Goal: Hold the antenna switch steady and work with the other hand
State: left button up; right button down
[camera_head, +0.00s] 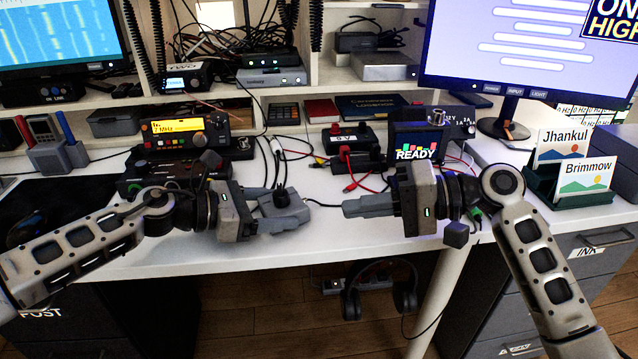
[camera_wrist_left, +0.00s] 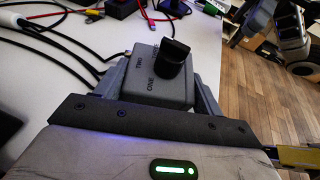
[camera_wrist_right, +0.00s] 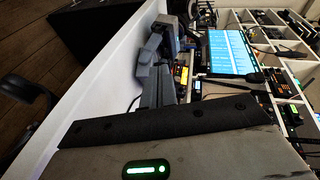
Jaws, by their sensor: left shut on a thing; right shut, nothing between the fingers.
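In the head view the switch (camera_head: 283,200) is at the front edge of the white desk. My left gripper (camera_head: 292,216) is shut on it from the left, with one finger on each side in the left wrist view. Black cables run from its back.
Behind are a radio with a yellow display (camera_head: 178,125), a READY screen (camera_head: 416,146) and red and black leads (camera_head: 360,180). A green card holder (camera_head: 570,190) stands at right. Headphones (camera_head: 380,290) hang below the desk's front edge.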

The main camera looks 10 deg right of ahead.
jog(key=w+r+n+t+h, duration=0.1)
jog(key=w+r+h, duration=0.1)
jog(key=r+h, duration=0.25)
jog(key=w+r+n+h, duration=0.1)
jog(key=w+r+h, duration=0.2)
jog(key=r+h, duration=0.15)
jog(key=x, duration=1)
jog(key=shift+a+f, duration=0.15)
jog(key=shift+a, duration=0.05)
jog(key=a, duration=0.2)
jog(key=shift+a, duration=0.9)
jog(key=shift+w+a+n, duration=0.3)
jog(key=shift+a+n, duration=0.2)
pick_arm(q)
jog(key=shift+d, duration=0.1)
pick_arm(e)
jog(key=shift+w, duration=0.1)
